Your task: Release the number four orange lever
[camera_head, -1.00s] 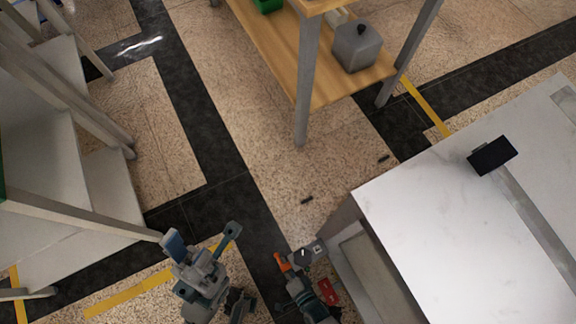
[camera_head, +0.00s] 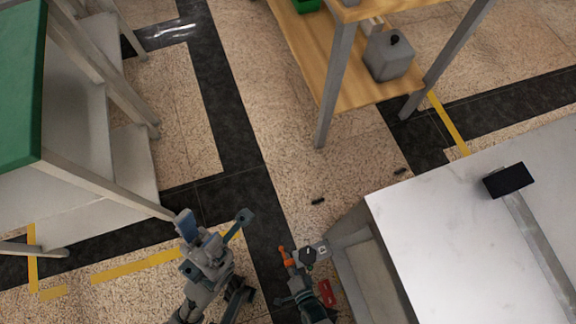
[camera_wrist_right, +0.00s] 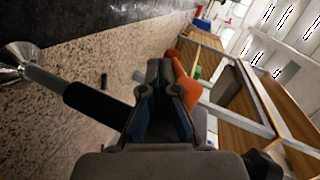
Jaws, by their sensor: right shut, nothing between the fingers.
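An orange lever (camera_head: 285,256) shows in the head view beside a small grey fitting with a black knob (camera_head: 308,254), at the left edge of the white-topped bench. No number is readable on it. My right gripper (camera_head: 293,272) is right by the lever, partly overlapping my view of it. In the right wrist view the orange lever (camera_wrist_right: 187,62) stands just right of and behind the fingers of my right gripper (camera_wrist_right: 160,72), which are shut with nothing between them. Whether they touch it I cannot tell. My left gripper (camera_head: 214,224) is open and empty, well left of the lever.
The white bench (camera_head: 450,240) carries a black box on a grey bar (camera_head: 508,180). A red part (camera_head: 326,292) sits beside my right gripper. A wooden shelf (camera_head: 315,60) holds a grey canister (camera_head: 389,55). A green-topped table (camera_head: 20,90) stands left.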

